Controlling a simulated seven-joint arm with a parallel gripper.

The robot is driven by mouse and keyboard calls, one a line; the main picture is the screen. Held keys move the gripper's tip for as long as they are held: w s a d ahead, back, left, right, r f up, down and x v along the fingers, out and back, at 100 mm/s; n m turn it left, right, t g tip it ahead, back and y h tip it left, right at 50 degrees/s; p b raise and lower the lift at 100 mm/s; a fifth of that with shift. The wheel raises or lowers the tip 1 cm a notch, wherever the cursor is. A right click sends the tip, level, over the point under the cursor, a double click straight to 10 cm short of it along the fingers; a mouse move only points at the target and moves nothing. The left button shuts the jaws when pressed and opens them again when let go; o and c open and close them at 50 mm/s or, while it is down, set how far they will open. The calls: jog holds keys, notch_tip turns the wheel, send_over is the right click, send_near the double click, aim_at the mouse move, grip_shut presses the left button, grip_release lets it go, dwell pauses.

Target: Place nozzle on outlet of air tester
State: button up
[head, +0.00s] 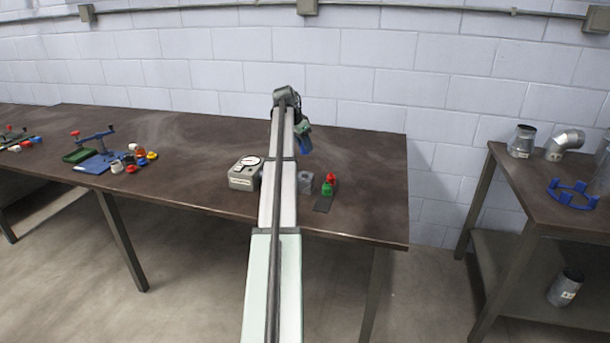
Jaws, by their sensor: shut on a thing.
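The air tester (243,174) is a grey box with a round white dial on top. It stands on the long dark table, just left of my arm. My gripper (304,143) is at the far end of my outstretched arm, above the back part of the table and to the right of the tester. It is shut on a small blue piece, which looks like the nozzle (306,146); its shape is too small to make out. A red and a green piece (328,185) stand on a dark plate right of my arm. The tester's outlet cannot be made out; my arm may hide it.
A grey block (305,183) stands between my arm and the plate. Blue fixtures (97,157) and small coloured parts lie at the table's left. The table's back right is clear.

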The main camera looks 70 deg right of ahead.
aim_at(302, 153)
jog(key=f, duration=0.6)
jog(key=shift+s+a, duration=0.1)
jog(key=shift+a, duration=0.15)
jog(key=shift+f, duration=1.95)
jog(key=shift+f, duration=0.15)
jog(key=o, duration=1)
jog(key=v, duration=1.2)
jog(key=shift+r, duration=0.2)
jog(key=shift+d, duration=0.1)
